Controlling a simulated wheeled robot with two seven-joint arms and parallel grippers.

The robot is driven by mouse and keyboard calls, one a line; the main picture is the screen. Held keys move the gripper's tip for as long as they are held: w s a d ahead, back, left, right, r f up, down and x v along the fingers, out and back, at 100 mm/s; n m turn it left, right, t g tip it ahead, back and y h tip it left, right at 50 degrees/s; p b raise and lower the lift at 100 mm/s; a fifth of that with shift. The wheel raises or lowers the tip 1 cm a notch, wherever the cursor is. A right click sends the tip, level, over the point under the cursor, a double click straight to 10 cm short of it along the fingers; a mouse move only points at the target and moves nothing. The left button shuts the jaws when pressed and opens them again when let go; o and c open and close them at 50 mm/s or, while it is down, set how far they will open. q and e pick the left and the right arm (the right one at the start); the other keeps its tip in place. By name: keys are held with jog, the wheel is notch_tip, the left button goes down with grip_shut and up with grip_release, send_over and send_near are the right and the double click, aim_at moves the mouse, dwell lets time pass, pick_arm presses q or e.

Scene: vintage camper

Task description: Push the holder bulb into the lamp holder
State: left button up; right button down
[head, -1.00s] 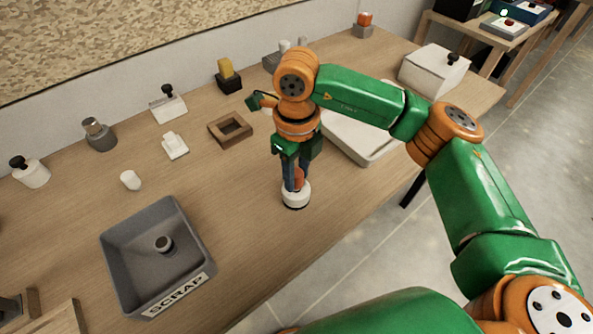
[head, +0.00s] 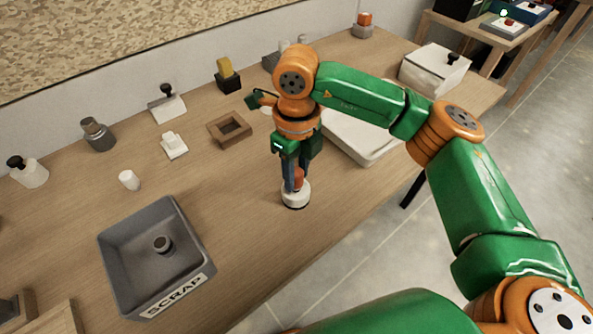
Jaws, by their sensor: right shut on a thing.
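The lamp holder (head: 296,197), a round white piece with a dark base, stands on the wooden table near its front edge. My right gripper (head: 295,178) points straight down over it. Its fingers are shut on the orange-red holder bulb (head: 299,177), which shows partly between them. The bulb's lower end meets the top of the lamp holder; the fingers hide how deep it sits. My left gripper is not in view.
A grey SCRAP bin (head: 119,278) with a small round part in it stands at the front left. A brown square frame (head: 229,129) and a white tray (head: 352,140) lie behind my gripper. The table between bin and lamp holder is clear.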

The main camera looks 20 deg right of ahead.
aim_at(296, 171)
jog(key=shift+f+b, duration=0.6)
jog(key=shift+f, duration=0.05)
jog(key=c, duration=1)
grip_release()
jog(key=o, duration=0.6)
jog(key=shift+s, duration=0.1)
jog(key=shift+c, duration=0.2)
jog(key=r+b, duration=0.1)
jog(key=r, duration=0.6)
jog(key=shift+w, duration=0.2)
